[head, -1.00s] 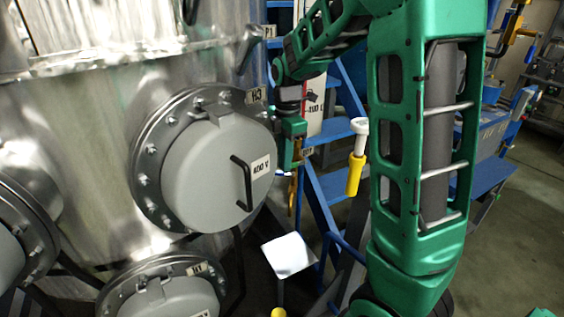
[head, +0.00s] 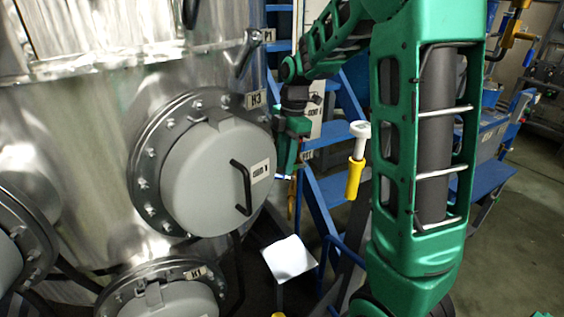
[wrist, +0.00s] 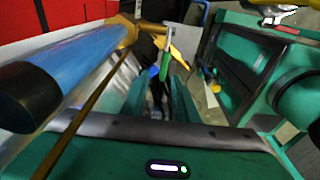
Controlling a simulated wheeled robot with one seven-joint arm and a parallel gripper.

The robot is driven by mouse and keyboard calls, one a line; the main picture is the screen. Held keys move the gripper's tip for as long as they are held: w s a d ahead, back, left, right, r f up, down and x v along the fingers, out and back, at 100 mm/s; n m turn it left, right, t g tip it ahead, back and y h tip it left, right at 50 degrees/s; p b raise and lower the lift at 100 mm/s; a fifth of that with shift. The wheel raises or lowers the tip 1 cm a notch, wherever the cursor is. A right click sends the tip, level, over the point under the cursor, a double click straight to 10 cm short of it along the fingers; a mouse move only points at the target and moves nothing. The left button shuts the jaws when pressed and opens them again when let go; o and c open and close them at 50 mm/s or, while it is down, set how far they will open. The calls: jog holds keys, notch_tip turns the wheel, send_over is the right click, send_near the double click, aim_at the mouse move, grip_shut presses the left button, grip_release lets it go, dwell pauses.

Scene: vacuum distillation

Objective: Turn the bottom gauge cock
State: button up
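In the wrist view, my gripper (wrist: 158,85) points away from the camera, with its two green fingers apart. A thin part with a green lower end and a pale top (wrist: 164,66) shows beyond the fingertips; I cannot tell whether it is the bottom gauge cock. A blue tube with a black end (wrist: 75,60) and brass-coloured fittings (wrist: 130,32) lie left of the fingers. In the head view, my gripper (head: 284,174) hangs pointing down beside the large steel vessel, right of the hatch marked H3. A small brass-coloured part (head: 291,198) shows just below it. No contact is visible.
The grey round hatch (head: 218,175) with a black handle stands close left of my gripper. A white square plate (head: 288,258) is below. Open floor lies far right.

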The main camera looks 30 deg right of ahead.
jog(key=shift+r, duration=0.15)
jog(key=shift+w+d+r, duration=0.1)
jog(key=shift+d+r, duration=0.05)
jog(key=shift+r, duration=1.05)
jog(key=shift+s+d+r, duration=0.1)
jog(key=shift+d+r, duration=0.1)
jog(key=shift+r, duration=0.95)
jog(key=shift+w+d+r, duration=0.1)
jog(key=shift+d+r, duration=0.05)
jog(key=shift+r, duration=1.05)
